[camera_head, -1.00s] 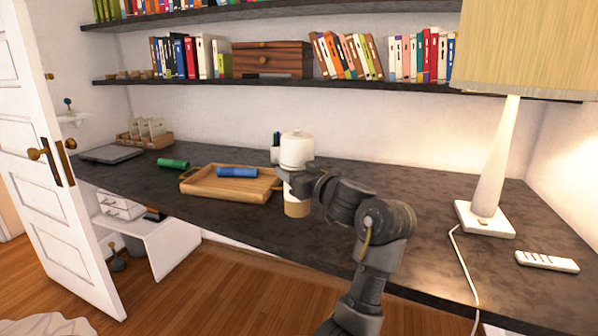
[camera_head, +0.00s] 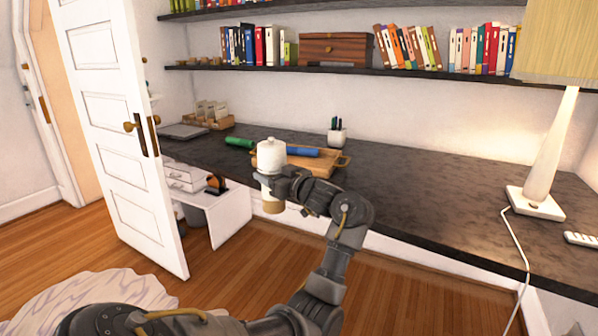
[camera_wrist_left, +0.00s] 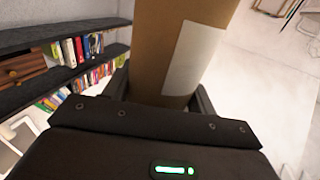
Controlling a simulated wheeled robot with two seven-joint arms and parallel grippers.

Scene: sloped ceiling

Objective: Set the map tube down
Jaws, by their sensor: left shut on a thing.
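The map tube (camera_head: 271,156) is brown cardboard with a white upper part and cap. It is upright in my left gripper (camera_head: 270,184), which is shut around its middle. In the head view it stands in front of the tray's left end, and its brown lower end shows against the desk's front edge and the floor. In the left wrist view the brown tube (camera_wrist_left: 155,45) with a white label fills the space between the fingers of my left gripper (camera_wrist_left: 163,96). My right gripper is not in view.
The dark desk (camera_head: 430,185) holds a wooden tray (camera_head: 322,168) with a blue cylinder (camera_head: 303,151) in it. The desk is clear between tray and lamp. An open door (camera_head: 125,150) is at left.

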